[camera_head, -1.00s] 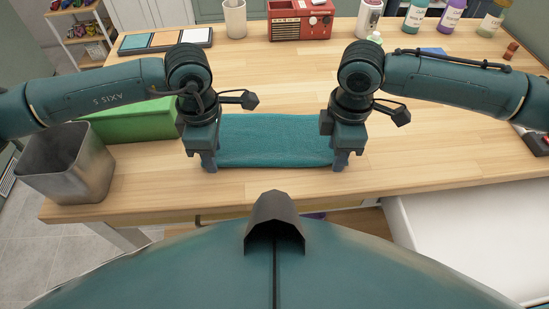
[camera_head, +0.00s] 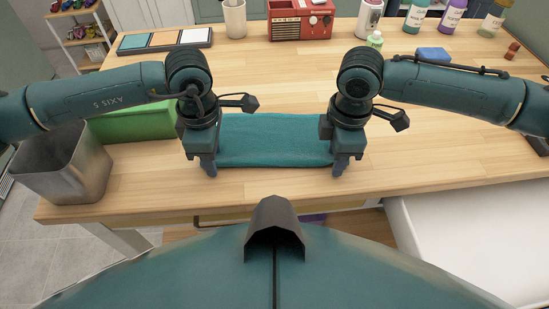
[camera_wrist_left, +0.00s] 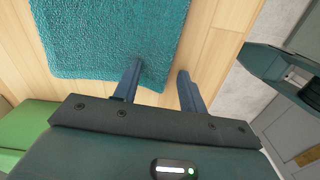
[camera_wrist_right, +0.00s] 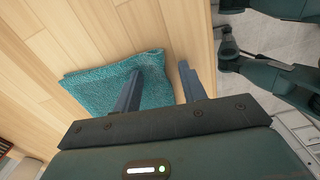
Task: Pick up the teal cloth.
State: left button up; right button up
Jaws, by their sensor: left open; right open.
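The teal cloth (camera_head: 275,141) lies flat, roughly rectangular, on the wooden table between my two grippers. My left gripper (camera_head: 209,170) is open and empty at its near left corner. In the left wrist view one finger is over the cloth (camera_wrist_left: 105,40) and the other is past its edge, over bare wood. My right gripper (camera_head: 347,170) is open and empty at the near right corner. In the right wrist view one finger overlaps the cloth (camera_wrist_right: 95,86) and the other is beyond its edge. I cannot tell whether the fingertips touch the cloth.
A metal bin (camera_head: 62,165) and a green box (camera_head: 130,124) stand left of the cloth. A red radio (camera_head: 300,20), a white cup (camera_head: 235,18), a tray of coloured squares (camera_head: 165,40), a blue block (camera_head: 433,54) and bottles (camera_head: 452,16) are farther back. The wood in front is clear.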

pick_arm(q)
jog(key=shift+s+f, duration=0.1)
jog(key=shift+f, duration=0.05)
grip_shut()
pick_arm(e)
jog(key=shift+s+f, duration=0.15)
grip_shut()
dwell(0.4)
